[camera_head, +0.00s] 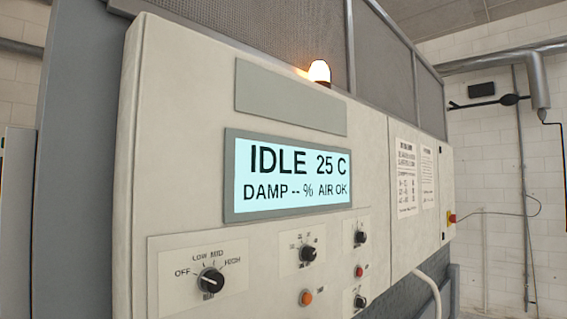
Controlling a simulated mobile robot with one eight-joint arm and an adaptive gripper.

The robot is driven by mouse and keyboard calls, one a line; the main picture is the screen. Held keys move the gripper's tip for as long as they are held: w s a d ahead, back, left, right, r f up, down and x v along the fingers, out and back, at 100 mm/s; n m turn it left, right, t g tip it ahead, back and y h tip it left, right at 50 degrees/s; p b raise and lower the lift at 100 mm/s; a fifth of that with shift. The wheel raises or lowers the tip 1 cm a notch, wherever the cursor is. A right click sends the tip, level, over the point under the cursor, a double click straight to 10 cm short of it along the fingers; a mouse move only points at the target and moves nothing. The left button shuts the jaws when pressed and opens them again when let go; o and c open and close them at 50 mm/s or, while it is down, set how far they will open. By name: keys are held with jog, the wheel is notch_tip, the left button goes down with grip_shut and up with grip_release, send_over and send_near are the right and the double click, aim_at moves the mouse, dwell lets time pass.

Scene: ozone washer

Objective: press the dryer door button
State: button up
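A beige control panel (170,130) fills the middle of the head view. Its lit display (288,176) reads IDLE 25 C, DAMP -- %, AIR OK. Below the display are an orange round button (306,297) and a smaller red one (359,271). I can read no label that tells which button, if any, is the dryer door button. My gripper is not in view.
A large dial (211,281) marked OFF, LOW, MID, HIGH sits lower left, with smaller black knobs (307,253) to its right. An amber lamp (319,72) glows on top. A pipe (500,62) runs behind.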

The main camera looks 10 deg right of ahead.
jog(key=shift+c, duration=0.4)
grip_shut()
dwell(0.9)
